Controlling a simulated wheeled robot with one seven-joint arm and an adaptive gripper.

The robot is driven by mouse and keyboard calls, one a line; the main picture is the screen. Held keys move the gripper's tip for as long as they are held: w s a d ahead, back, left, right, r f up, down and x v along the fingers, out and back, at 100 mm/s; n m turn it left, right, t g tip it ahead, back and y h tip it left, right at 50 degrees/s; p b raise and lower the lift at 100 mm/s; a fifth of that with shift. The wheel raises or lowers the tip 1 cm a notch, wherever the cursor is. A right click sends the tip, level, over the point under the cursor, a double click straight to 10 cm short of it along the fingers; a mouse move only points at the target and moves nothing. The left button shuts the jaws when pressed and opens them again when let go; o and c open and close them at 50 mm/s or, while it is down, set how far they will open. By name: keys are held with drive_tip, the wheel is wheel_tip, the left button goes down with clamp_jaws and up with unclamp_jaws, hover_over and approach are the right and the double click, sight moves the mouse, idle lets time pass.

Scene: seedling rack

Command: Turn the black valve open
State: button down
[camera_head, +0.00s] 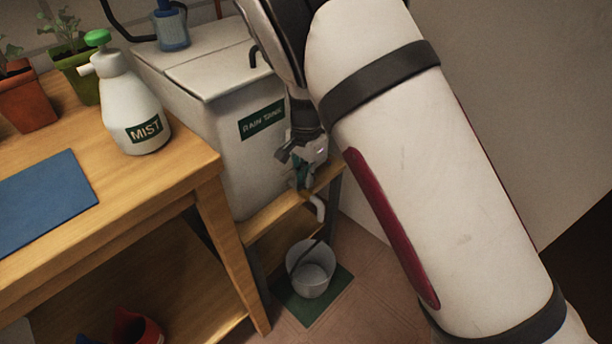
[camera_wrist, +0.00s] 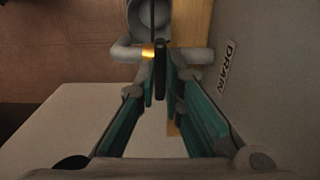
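The black valve (camera_wrist: 161,62) shows in the wrist view as a narrow dark handle beside a brass fitting (camera_wrist: 147,52) on a grey pipe (camera_wrist: 126,53). My gripper (camera_wrist: 163,85) has its teal-backed fingers drawn close together, one on each side of the handle. The fingers look closed on it, with little or no gap showing. In the head view my gripper (camera_head: 302,170) is at the front of the rain tank (camera_head: 240,165), above the grey outlet pipe (camera_head: 318,208). There the gripper hides the valve.
A grey bucket (camera_head: 311,276) stands on a green mat (camera_head: 335,290) below the outlet. A wooden table (camera_head: 185,165) with a MIST sprayer (camera_head: 130,108) stands at the left. A wall is at the right.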

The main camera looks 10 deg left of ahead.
drive_tip(key=shift+n, duration=0.3)
drive_tip(key=n+p, duration=0.2)
drive_tip(key=n, duration=0.1)
drive_tip(key=shift+r, duration=0.1)
drive_tip(key=n+p, duration=0.1)
drive_tip(key=n, duration=0.4)
drive_tip(key=n+p, duration=0.1)
drive_tip(key=n, duration=0.3)
drive_tip(key=shift+n, duration=0.3)
drive_tip(key=n+p, duration=0.1)
drive_tip(key=n, duration=0.3)
drive_tip(key=shift+n, duration=0.3)
idle(0.3)
drive_tip(key=c, duration=1.7)
unclamp_jaws()
